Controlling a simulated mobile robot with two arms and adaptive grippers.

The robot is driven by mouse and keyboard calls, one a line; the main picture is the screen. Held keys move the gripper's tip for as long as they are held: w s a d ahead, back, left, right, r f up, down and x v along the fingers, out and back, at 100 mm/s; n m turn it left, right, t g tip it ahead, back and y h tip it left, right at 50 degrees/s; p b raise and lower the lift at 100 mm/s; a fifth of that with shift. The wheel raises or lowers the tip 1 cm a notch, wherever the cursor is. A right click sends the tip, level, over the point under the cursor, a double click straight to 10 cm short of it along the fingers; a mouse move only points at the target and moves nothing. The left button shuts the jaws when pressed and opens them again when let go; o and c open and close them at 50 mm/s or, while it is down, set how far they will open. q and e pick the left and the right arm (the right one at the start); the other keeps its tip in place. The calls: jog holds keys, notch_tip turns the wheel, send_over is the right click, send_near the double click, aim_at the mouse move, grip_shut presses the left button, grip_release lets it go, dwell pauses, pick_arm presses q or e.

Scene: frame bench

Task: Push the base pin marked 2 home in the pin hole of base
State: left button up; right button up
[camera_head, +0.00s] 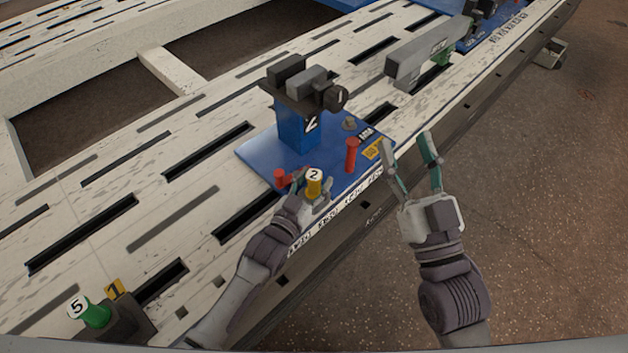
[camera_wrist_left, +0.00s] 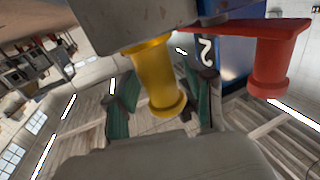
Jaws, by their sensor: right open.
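The yellow base pin marked 2 (camera_head: 314,182) stands at the front of the blue base (camera_head: 258,152), its numbered top facing up. My left gripper (camera_head: 311,195) is down around this pin, with a finger on either side. In the left wrist view the yellow pin (camera_wrist_left: 158,78) lies between the green-padded fingers (camera_wrist_left: 160,85); whether they touch it is unclear. The pin hole is hidden, so the pin's depth cannot be judged. My right gripper (camera_head: 410,160) is open and empty, right of the base and beyond the bench edge.
Red pins (camera_head: 352,154) (camera_head: 281,179) stand on either side of the yellow pin. A blue column marked 2 (camera_head: 298,130) carries a dark clamp head (camera_head: 300,88). A green pin marked 5 (camera_head: 92,312) is at lower left. A grey bar (camera_head: 425,55) lies behind.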

pick_arm(q)
jog(key=shift+f, duration=0.2)
jog(key=shift+s+a+f, duration=0.1)
jog(key=shift+s+a, duration=0.15)
jog(key=shift+s, duration=0.3)
jog(key=v, duration=1)
jog(key=shift+s, duration=0.2)
jog(key=shift+s+a, duration=0.2)
jog(key=shift+s, duration=0.05)
jog(key=shift+r, duration=0.2)
